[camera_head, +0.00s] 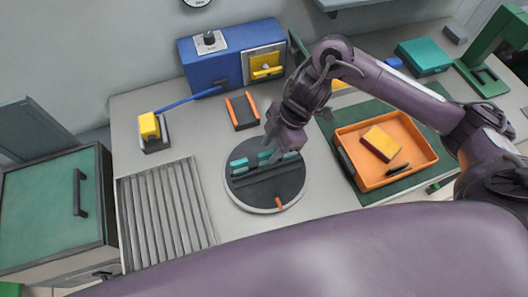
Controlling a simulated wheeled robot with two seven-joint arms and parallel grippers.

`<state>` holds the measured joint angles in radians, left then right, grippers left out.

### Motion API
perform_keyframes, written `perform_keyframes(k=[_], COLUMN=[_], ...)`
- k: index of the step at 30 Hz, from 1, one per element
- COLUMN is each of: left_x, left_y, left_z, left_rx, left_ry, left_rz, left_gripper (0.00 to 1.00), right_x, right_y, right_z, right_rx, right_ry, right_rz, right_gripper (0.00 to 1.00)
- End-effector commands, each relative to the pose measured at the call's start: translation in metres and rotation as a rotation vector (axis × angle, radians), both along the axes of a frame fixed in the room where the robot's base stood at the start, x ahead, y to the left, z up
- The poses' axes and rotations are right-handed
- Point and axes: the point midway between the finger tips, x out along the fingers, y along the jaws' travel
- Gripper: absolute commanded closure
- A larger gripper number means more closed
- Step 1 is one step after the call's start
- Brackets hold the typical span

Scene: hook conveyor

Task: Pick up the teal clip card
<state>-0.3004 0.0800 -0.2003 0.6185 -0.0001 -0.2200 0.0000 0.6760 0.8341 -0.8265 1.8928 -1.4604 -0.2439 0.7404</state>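Small teal pieces stand in a row on a dark round plate (262,198) at the middle of the table; the leftmost teal clip card (239,165) is in clear view. The other teal pieces, to its right, are partly covered by my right gripper (280,155). My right gripper points down over the back right part of the plate, at the right-hand teal pieces. Its fingertips are small and dark, so I cannot tell whether they are open, shut or touching a card. My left gripper is not in view.
An orange tray (428,157) holding a yellow and red block (381,143) and a black pen-like item lies to the right on a green mat. A ribbed grey panel (165,213) lies left. A blue machine (233,66) stands behind. An orange-edged dark holder (243,111) sits behind the plate.

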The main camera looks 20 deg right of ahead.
Motion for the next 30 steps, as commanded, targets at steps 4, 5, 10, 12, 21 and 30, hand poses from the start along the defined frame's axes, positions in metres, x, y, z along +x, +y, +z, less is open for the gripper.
perform_keyframes(k=[4,5,10,12,21,30], left_x=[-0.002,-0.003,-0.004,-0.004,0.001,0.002], left_y=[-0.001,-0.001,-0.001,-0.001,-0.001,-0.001], left_z=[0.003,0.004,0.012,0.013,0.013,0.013], left_rx=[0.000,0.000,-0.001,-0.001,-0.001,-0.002], left_ry=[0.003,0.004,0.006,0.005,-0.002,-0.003], left_rz=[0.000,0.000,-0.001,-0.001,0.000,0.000], left_gripper=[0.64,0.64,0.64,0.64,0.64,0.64], right_x=[-0.001,-0.001,0.000,0.000,0.000,0.000], right_y=[0.009,0.011,0.021,0.023,0.024,0.024], right_z=[-0.015,-0.019,-0.040,-0.046,-0.050,-0.050], right_rx=[0.003,0.004,0.001,0.000,0.000,0.000], right_ry=[0.005,0.007,0.003,0.002,-0.001,-0.001], right_rz=[-0.001,-0.003,-0.002,-0.002,0.000,0.000], right_gripper=[0.62,0.62,0.62,0.62,0.66,1.00])
